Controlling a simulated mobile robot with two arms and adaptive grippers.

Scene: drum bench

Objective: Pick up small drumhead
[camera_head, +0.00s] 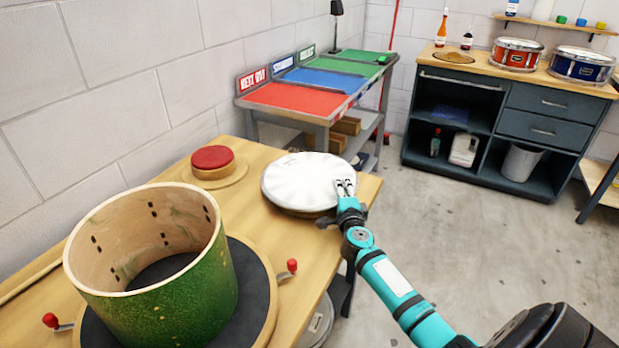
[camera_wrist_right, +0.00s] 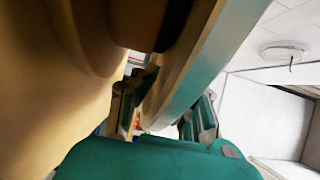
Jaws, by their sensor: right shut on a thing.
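The small drumhead (camera_head: 303,179), a round white disc with a pale rim, is over the far right end of the wooden bench. My right gripper (camera_head: 345,187) is at its right edge, shut on the rim. In the right wrist view the drumhead's rim (camera_wrist_right: 205,68) runs between the two fingers of my right gripper (camera_wrist_right: 165,112). Whether the drumhead touches what is under it, I cannot tell. My left gripper is not in view.
A green drum shell (camera_head: 180,285) stands on a dark round turntable at the near left. A red round pad (camera_head: 212,157) sits on the bench (camera_head: 283,292) behind it. A table with red, blue and green sections (camera_head: 299,97) and a dark cabinet (camera_head: 475,130) stand beyond.

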